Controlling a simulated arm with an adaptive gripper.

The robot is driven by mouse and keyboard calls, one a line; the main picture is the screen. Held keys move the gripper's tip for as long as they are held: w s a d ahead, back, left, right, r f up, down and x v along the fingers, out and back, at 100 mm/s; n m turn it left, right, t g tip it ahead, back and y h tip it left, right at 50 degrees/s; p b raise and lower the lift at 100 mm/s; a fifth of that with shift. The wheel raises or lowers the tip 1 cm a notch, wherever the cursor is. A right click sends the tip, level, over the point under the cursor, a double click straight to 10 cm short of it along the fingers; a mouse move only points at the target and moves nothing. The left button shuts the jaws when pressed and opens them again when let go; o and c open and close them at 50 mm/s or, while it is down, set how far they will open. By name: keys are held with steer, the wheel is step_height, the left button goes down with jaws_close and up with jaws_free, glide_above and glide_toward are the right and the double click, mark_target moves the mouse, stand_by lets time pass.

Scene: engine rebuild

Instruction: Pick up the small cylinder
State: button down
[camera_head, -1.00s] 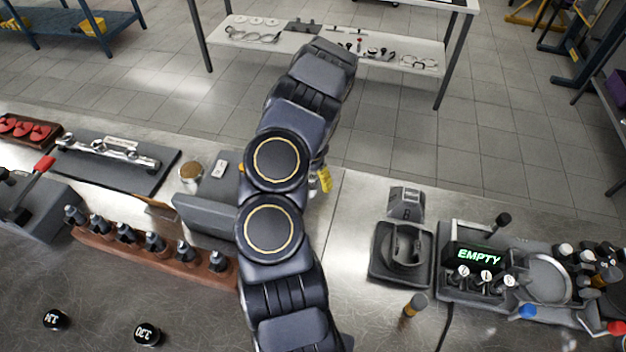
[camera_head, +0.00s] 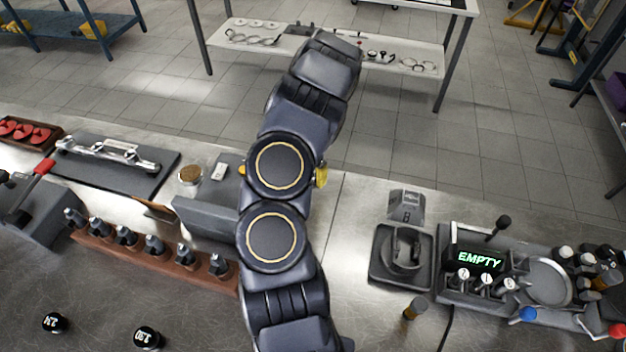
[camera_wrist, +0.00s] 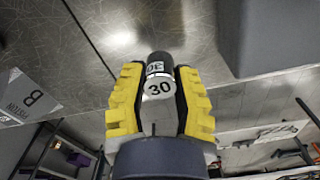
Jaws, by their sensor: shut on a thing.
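My gripper (camera_wrist: 160,105) is shut on a small cylinder (camera_wrist: 159,87) in the wrist view. In the head view my arm hides the cylinder, and only bits of yellow finger show beside the arm. Two short black cylinders with white number labels, one at the far left (camera_head: 55,322) and one to its right (camera_head: 147,337), stand apart on the bench.
A brown rack (camera_head: 150,258) of several dark pieces stands left of my arm, with a grey block (camera_head: 205,216) behind it. A black stand (camera_head: 402,257) and a device reading "EMPTY" (camera_head: 479,259) are at right. Bare bench (camera_head: 350,240) lies between arm and stand.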

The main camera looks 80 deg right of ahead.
steer(key=s+a+r, duration=0.3)
steer(key=a+r, duration=0.8)
steer(key=a, duration=0.2)
steer(key=shift+s+a, duration=0.15)
steer(key=shift+a, duration=0.1)
